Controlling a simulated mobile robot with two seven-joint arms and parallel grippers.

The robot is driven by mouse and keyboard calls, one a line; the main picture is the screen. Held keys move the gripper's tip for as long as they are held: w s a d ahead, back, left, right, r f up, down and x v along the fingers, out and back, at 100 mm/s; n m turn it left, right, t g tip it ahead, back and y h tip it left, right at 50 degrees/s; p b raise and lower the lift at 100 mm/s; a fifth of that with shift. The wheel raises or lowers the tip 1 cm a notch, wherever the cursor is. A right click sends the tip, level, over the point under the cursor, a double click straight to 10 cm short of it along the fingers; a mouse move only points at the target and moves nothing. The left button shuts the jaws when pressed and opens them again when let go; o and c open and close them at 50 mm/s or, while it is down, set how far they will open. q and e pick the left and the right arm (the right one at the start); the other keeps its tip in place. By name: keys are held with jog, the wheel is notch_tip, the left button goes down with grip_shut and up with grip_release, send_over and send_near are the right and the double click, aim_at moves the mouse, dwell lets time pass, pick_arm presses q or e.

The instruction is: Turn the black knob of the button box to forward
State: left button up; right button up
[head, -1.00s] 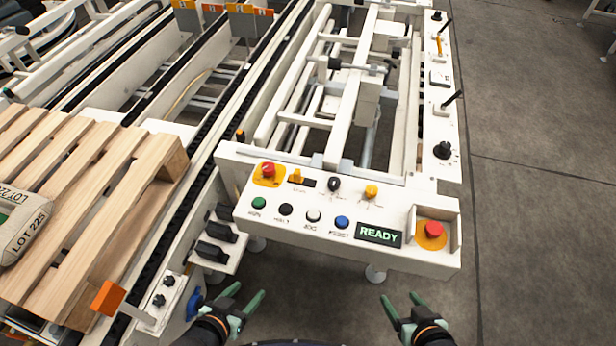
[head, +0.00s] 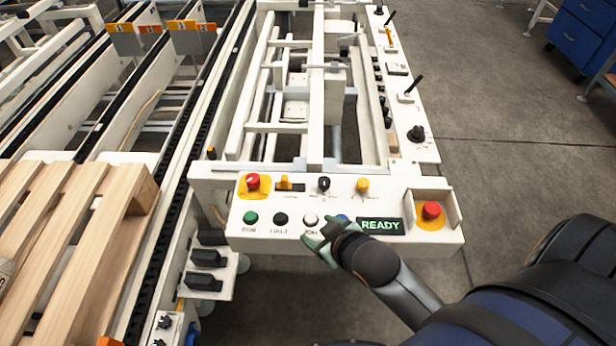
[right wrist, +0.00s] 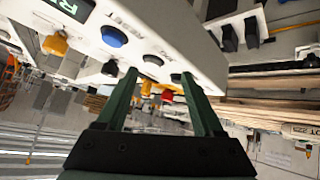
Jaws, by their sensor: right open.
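The button box (head: 290,235) is a white panel at the near end of the machine. Its black knob (head: 323,185) sits in the upper row, between a yellow switch (head: 285,183) and a yellow knob (head: 362,186). My right gripper (head: 319,237) is open and empty at the lower row, in front of the white button (head: 310,219) and partly over the blue button (head: 342,217). It is nearer to me than the black knob and apart from it. In the right wrist view the open fingers (right wrist: 158,77) point toward the panel, seen inverted. My left gripper is out of view.
A red button (head: 253,182) is at the panel's upper left, and another red stop button (head: 431,209) sits in a raised guard at right. A READY display (head: 380,226) is lit. A wooden pallet (head: 60,215) stands at left.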

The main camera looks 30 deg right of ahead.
jog(key=w+a+r+n+t+y, duration=0.2)
jog(key=w+a+r+n+t, duration=0.15)
jog(key=r, duration=0.25)
jog(key=w+a+r+n+t+y, duration=0.2)
jog(key=w+r+t, duration=0.1)
jog(key=w+r, duration=0.3)
jog(key=w+a+r+n+t+y, duration=0.2)
jog(key=w+r+n+t, duration=0.15)
jog(key=r, duration=0.35)
jog(key=a+r+n+g+y, duration=0.3)
jog(key=a+r+n+y, duration=0.2)
jog(key=a+n+y, duration=0.3)
jog(key=n+g+h+b, duration=0.1)
jog(key=n+g+h, duration=1.3)
jog(key=g, duration=0.2)
send_near(324, 181)
notch_tip(324, 181, down, 9)
jog(key=shift+w+d+r, duration=0.1)
jog(key=shift+d+r, duration=0.05)
